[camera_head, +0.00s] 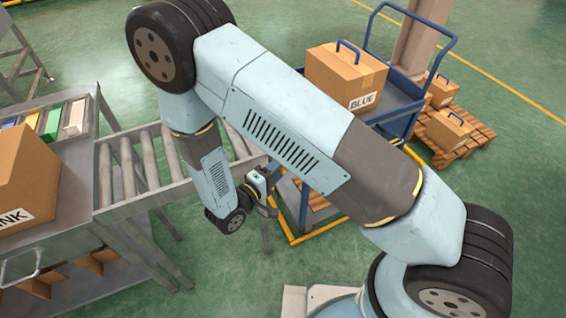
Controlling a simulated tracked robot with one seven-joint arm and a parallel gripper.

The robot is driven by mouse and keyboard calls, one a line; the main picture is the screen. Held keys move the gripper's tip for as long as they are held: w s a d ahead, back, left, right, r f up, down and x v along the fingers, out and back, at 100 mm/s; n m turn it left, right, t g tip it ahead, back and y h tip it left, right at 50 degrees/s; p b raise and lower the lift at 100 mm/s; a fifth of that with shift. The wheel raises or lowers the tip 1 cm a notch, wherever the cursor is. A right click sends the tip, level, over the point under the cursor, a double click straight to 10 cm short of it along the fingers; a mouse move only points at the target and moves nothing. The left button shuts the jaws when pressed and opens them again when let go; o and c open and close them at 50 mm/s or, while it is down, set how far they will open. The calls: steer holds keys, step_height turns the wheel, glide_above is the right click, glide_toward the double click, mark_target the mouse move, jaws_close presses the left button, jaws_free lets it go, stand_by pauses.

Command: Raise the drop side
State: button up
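A blue-framed cart (409,20) with a grey deck stands at the upper right, partly behind my arm. A cardboard box (335,75) marked BLUE, with a blue handle, sits on its deck. A blue post (304,208) shows low beside my arm, on the cart's near side. I cannot clearly make out the drop side or its position; my arm covers much of that side. My gripper (268,208) is small and points down near the end of the roller conveyor, left of the blue post. Its fingers are too small to tell whether they are open or touching anything.
A roller conveyor (146,165) runs from a grey table (77,222) at left toward the cart. The table holds a large box (24,175) and several small coloured boxes. Two boxes stand on a wooden pallet (478,132) at right. Yellow lines mark the green floor.

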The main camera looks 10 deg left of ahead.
steer(key=shift+x, duration=1.2)
jaws_close()
steer(key=shift+a, duration=0.15)
